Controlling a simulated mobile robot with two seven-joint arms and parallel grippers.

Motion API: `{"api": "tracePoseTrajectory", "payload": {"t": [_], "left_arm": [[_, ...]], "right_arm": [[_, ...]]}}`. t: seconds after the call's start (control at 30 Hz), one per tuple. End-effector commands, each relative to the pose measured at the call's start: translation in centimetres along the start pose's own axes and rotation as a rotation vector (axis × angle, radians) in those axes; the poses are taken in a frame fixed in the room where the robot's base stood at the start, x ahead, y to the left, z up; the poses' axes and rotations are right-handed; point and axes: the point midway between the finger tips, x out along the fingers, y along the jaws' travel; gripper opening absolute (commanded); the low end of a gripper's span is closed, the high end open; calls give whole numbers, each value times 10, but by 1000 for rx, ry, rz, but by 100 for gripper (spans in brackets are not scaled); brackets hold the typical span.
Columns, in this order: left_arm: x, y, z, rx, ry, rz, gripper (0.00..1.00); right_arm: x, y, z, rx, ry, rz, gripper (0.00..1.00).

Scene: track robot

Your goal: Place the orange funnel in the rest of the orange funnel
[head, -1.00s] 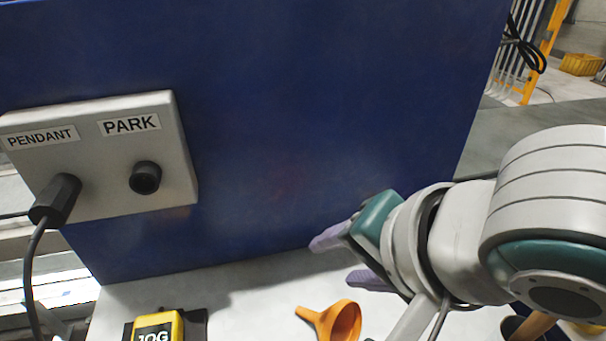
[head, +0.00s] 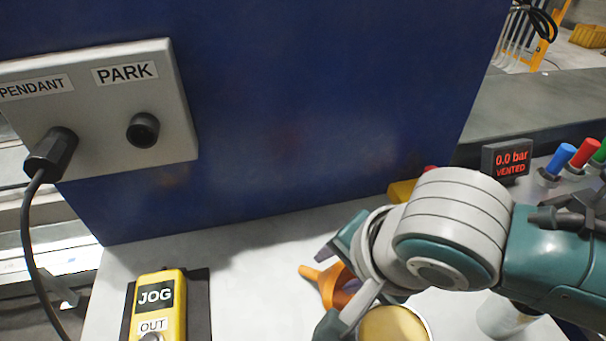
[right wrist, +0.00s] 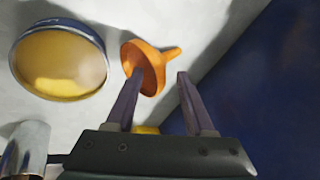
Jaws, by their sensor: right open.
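The orange funnel (head: 331,283) lies on its side on the pale bench, its spout pointing left in the head view. It also shows in the right wrist view (right wrist: 146,66), with its wide mouth turned towards the gripper. My right gripper (head: 336,273) is open at the funnel and partly covers it. In the right wrist view, the open fingers (right wrist: 160,76) point at the funnel; the left finger overlaps its mouth, and the right finger is beyond its rim. I cannot tell whether they touch it. I cannot make out the funnel's rest. My left gripper is not in view.
A round container with a yellow top (head: 394,326) stands close to my right gripper. A yellow JOG pendant (head: 160,305) lies at left. A blue panel (head: 290,110) rises behind. A pressure display (head: 507,158) and coloured-handled tools (head: 562,158) stand at right.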

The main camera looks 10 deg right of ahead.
Motion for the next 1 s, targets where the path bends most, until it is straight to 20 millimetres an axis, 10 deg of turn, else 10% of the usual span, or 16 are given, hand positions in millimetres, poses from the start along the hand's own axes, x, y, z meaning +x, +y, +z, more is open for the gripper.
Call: {"api": "tracePoseTrajectory", "payload": {"t": [0.23, 0.7, 1.0], "left_arm": [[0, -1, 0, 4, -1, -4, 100], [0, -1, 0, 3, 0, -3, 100], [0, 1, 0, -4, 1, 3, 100]], "right_arm": [[1, 0, 0, 0, 0, 0, 53], [1, 0, 0, -1, 0, 0, 0], [1, 0, 0, -1, 0, 1, 0]]}}
